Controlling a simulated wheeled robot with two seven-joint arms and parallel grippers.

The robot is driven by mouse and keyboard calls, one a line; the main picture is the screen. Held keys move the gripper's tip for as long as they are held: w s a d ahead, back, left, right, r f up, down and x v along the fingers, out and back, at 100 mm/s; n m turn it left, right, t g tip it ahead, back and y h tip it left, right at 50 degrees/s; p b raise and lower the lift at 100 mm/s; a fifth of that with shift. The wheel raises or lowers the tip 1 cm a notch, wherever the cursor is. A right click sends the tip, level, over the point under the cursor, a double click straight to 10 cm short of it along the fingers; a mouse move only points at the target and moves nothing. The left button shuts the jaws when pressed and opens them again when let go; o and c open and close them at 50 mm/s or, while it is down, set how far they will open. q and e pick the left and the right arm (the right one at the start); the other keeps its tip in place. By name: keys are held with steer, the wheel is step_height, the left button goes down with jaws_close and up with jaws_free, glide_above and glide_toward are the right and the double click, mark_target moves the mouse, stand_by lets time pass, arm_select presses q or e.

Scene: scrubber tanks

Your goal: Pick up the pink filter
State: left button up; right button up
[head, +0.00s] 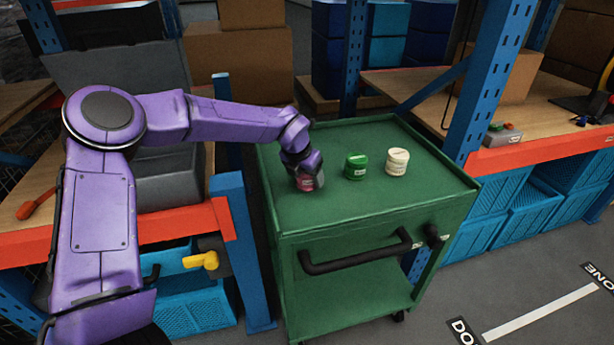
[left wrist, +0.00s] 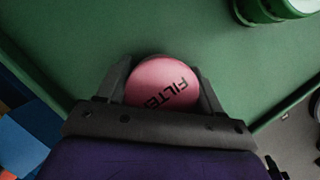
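The pink filter (left wrist: 162,84) is a round can with dark "FILTER" lettering on its lid, seen from above in the left wrist view. In the head view the filter (head: 305,185) is at the left of the green cart's top, partly hidden by my gripper. My left gripper (head: 308,178) points down over it. In the left wrist view the two dark fingers of the left gripper (left wrist: 164,72) flank the filter and appear to press on both sides, with no gap showing. I cannot tell any clearance below the filter. My right gripper is not in view.
A green can (head: 356,166) and a cream can (head: 397,161) stand to the right on the green cart (head: 420,200). Blue rack posts (head: 490,80) and orange-edged shelves (head: 540,150) flank the cart. A black handle (head: 355,260) runs along its front.

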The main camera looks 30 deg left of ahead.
arm_select(q)
steer(key=shift+c, duration=0.6)
